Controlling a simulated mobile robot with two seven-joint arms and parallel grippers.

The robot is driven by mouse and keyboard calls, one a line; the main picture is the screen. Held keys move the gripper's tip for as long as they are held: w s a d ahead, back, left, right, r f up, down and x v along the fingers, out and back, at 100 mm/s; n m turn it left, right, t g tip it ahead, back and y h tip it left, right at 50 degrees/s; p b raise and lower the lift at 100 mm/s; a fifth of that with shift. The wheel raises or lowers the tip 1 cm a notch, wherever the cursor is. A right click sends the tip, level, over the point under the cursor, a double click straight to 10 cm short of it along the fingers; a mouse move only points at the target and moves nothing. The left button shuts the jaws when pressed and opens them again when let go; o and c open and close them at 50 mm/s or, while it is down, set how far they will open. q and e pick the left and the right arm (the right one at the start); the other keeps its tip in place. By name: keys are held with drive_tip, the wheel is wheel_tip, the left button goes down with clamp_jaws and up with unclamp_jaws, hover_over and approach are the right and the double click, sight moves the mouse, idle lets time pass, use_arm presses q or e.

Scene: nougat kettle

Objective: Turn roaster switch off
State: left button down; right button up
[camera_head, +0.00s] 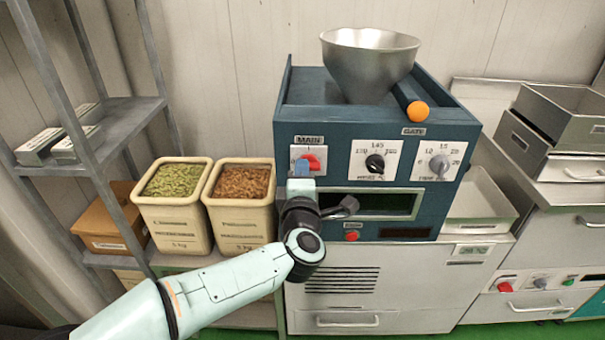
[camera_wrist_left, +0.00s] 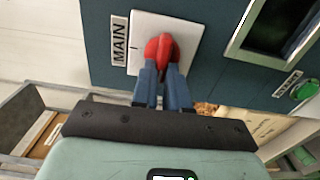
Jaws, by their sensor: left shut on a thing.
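The red roaster switch (camera_head: 313,162) sits on a white plate under the MAIN label, at the upper left of the blue roaster front (camera_head: 340,203). In the left wrist view the switch (camera_wrist_left: 161,48) shows above the two blue fingers, on its white plate beside the MAIN label. My left gripper (camera_wrist_left: 161,72) is shut on the switch, one finger on either side of its grip. In the head view my left gripper (camera_head: 303,167) reaches up to the switch from below and covers part of it. The grip looks crosswise to the plate's tick mark. My right gripper is not in view.
A black dial (camera_head: 375,163) and a grey dial (camera_head: 439,164) are right of the switch. A metal funnel (camera_head: 368,62) and an orange ball knob (camera_head: 418,111) are on top. Bins of green nuts (camera_head: 172,181) and brown nuts (camera_head: 241,183) stand left of the roaster.

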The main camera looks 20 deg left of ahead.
use_arm(q)
drive_tip(key=c, duration=1.1)
unclamp_jaws()
drive_tip(key=shift+c, duration=0.2)
drive_tip(key=p+v, duration=0.1)
drive_tip(key=v, duration=1.2)
drive_tip(key=shift+s+p, duration=0.25)
drive_tip(key=shift+p, duration=0.05)
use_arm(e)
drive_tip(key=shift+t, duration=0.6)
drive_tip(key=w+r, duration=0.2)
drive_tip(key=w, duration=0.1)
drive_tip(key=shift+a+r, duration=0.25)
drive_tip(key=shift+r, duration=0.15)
use_arm(q)
drive_tip(key=shift+w, duration=0.1)
